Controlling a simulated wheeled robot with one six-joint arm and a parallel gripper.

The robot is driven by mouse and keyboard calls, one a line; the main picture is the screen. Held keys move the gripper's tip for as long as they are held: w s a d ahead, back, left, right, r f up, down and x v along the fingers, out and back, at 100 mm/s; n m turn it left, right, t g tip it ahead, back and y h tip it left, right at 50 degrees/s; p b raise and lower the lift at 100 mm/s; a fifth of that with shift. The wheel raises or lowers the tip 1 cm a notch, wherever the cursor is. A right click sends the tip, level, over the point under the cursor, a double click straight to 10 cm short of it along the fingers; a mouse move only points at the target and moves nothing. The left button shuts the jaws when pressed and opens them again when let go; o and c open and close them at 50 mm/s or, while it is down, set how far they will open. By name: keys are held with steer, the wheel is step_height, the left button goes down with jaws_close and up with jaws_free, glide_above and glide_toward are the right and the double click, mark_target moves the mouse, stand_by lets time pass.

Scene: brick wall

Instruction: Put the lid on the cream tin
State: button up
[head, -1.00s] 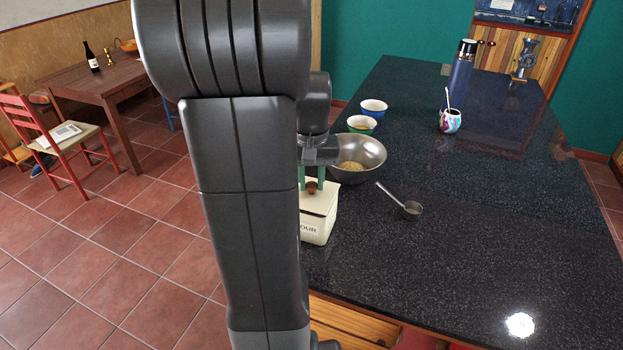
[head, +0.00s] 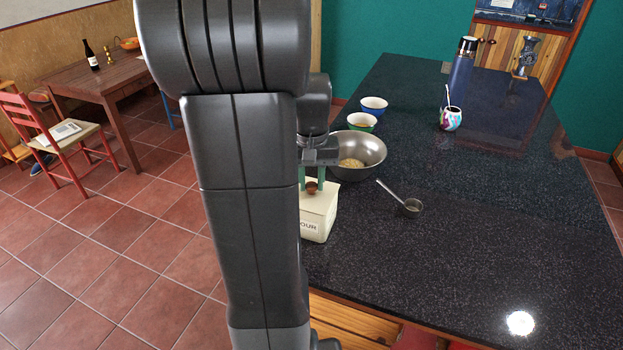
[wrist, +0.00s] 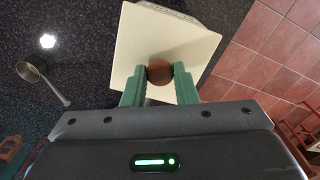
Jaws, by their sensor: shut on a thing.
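The cream tin (head: 317,224) with a flour label stands upright at the left edge of the dark counter, partly hidden by my arm in the head view. Its cream lid (wrist: 190,42) has a round brown knob (wrist: 160,72). My gripper (wrist: 159,82) has its green fingers shut on the knob, one on each side. In the head view my gripper (head: 313,184) is directly above the tin. The lid is on or very close over the tin's top; I cannot tell whether it is fully seated. In the wrist view the lid hides most of the tin.
A metal bowl (head: 372,163) with pale contents stands just behind the tin. A measuring scoop (head: 411,208) lies to the right. Two small bowls, a painted cup (head: 450,118) and a blue flask (head: 462,75) stand farther back. The counter's right front is clear.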

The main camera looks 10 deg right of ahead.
steer(key=shift+f, duration=0.15)
steer(key=o, duration=1.5)
steer(key=shift+r+p, duration=2.95)
steer(key=shift+r, duration=0.6)
jaws_close()
